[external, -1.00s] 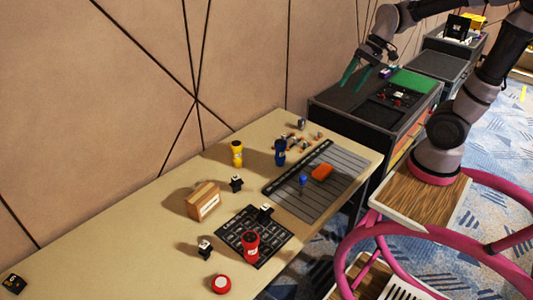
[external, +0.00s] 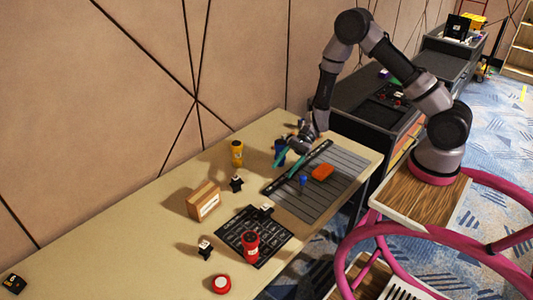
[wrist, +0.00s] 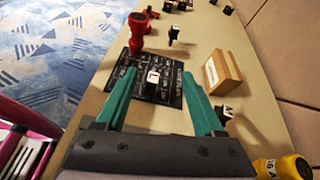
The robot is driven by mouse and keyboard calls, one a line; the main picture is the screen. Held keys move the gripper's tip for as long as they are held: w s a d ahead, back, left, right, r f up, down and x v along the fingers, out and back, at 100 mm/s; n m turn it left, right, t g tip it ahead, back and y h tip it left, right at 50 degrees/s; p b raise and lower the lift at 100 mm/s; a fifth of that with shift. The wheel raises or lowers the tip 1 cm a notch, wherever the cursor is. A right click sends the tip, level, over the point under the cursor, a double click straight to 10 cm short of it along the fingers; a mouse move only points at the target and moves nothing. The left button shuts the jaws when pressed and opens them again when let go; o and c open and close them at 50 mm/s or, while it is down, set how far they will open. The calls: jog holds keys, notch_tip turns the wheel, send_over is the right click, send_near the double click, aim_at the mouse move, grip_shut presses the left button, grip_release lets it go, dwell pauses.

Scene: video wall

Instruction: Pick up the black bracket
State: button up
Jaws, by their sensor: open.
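Several small black pieces with white faces stand on the table; I cannot tell for sure which is the bracket. One black piece (external: 265,212) is at the far edge of the black printed mat (external: 236,233); in the wrist view a black piece (wrist: 152,88) with a white L-marked face shows between my fingers. Another black piece (external: 236,184) is beside the cardboard box, and a third (external: 204,249) is left of the mat. My gripper (external: 288,163), with green fingers, is open and empty over the table near the grey slatted mat. It also shows in the wrist view (wrist: 158,74).
An orange block (external: 322,172) and small blue piece (external: 303,180) lie on the grey mat (external: 330,190). The table's left part is mostly bare.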

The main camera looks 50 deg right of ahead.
aim_at(266, 205)
notch_tip(266, 205, down, 8)
jog(key=a+m, duration=0.1)
jog(key=m, duration=0.2)
jog(key=shift+t, duration=0.4)
jog(key=x, duration=1.1)
jog(key=shift+s, duration=0.3)
grip_shut()
